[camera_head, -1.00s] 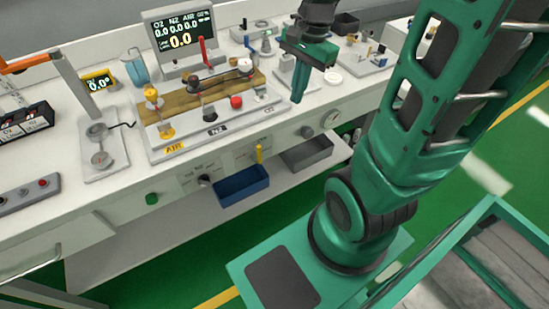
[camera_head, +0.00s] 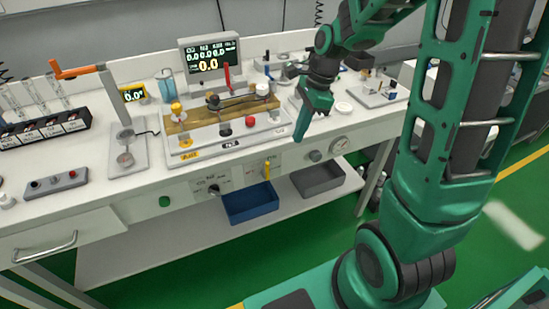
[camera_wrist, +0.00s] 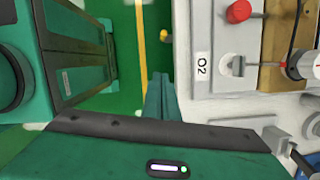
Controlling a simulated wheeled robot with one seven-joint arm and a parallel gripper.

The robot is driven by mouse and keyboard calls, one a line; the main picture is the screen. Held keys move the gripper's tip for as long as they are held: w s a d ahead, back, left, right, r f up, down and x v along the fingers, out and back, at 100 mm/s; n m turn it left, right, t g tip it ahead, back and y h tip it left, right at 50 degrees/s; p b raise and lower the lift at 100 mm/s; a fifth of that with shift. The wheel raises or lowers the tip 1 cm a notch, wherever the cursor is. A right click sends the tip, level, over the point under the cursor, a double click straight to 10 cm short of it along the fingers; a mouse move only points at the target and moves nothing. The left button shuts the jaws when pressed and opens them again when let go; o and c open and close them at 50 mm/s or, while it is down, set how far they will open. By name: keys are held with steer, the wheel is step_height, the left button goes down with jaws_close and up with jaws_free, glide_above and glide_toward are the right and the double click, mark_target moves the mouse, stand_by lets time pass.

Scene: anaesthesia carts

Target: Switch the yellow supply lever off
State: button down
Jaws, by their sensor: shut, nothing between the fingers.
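The yellow supply lever (camera_head: 266,170) stands about upright on the front face of the bench, above a blue bin. A small yellow piece (camera_wrist: 163,36) at the top of the wrist view may be the same lever. My gripper (camera_head: 299,137) is shut and empty, pointing down at the bench's front edge, to the right of the lever and above it, clearly apart from it. The closed fingers also show in the wrist view (camera_wrist: 160,78). No part of the lever is covered in the head view.
The blue bin (camera_head: 250,206) and a grey bin (camera_head: 318,180) are under the front edge. A round gauge (camera_head: 340,145) and dark knob (camera_head: 315,155) are right of the lever. The gas panel (camera_head: 228,143), with red and yellow knobs, stands on the bench.

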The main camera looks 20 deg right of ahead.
steer(key=shift+w+a+f, duration=0.2)
steer(key=shift+a+f, duration=0.9)
steer(key=shift+f, duration=0.5)
steer(key=shift+w+a+f, duration=0.25)
steer(key=shift+a+f, duration=0.8)
steer(key=shift+f, duration=0.55)
steer(key=shift+w+a+f, duration=0.2)
steer(key=shift+a+f, duration=0.9)
steer(key=shift+f, duration=0.5)
